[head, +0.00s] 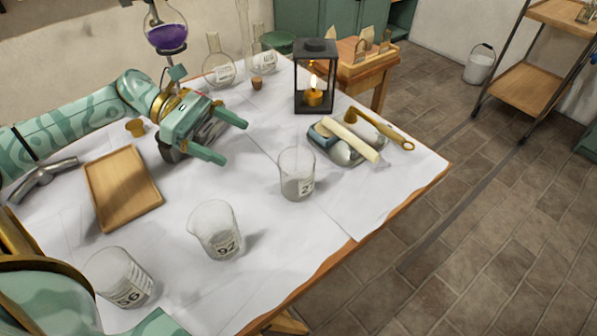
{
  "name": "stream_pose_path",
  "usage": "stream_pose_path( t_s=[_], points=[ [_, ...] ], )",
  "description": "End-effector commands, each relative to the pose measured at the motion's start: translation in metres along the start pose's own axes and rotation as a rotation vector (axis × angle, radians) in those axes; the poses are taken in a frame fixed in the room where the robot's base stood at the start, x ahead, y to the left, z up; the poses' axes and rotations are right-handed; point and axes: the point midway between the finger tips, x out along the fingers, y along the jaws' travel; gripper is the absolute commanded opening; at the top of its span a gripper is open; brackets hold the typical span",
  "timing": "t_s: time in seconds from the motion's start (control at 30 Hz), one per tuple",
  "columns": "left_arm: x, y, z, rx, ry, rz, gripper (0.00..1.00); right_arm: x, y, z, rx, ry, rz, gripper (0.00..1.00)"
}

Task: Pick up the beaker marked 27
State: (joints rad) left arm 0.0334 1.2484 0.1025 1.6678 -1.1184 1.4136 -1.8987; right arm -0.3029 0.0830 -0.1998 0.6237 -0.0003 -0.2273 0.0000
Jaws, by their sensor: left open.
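A clear glass beaker (297,174) stands upright on the white-covered table (330,240), right of the middle. Its label starts with a 2; the second digit is hard to read and partly turned away. A second beaker (215,229), marked 92, stands nearer and to the left. A third beaker (120,277), at the lower left, has a label that seems to read 56. My left gripper (233,142) is open and empty above the table, its fingers pointing right, to the left of and behind the first beaker and apart from it. My right gripper is not in view.
A black lantern (314,80) with a lit candle stands behind the first beaker. A wooden board (122,187) lies left. Flasks (219,62) and a cork (257,82) stand at the back.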

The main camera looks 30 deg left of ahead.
Motion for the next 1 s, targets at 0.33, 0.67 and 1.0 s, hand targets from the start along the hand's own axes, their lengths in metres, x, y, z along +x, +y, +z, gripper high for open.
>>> stream_pose_path(
  t_s=[0.33, 0.67, 1.0],
  points=[
    [0.081, 0.0, -0.004, 0.001, -0.003, -0.004, 0.87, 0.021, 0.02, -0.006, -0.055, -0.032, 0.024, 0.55],
    [0.117, 0.0, -0.004, 0.001, -0.002, -0.002, 0.87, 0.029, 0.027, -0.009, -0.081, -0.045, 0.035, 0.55],
    [0.158, 0.0, -0.005, 0.001, -0.001, -0.001, 0.87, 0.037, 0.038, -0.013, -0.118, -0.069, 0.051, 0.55]
  ],
)
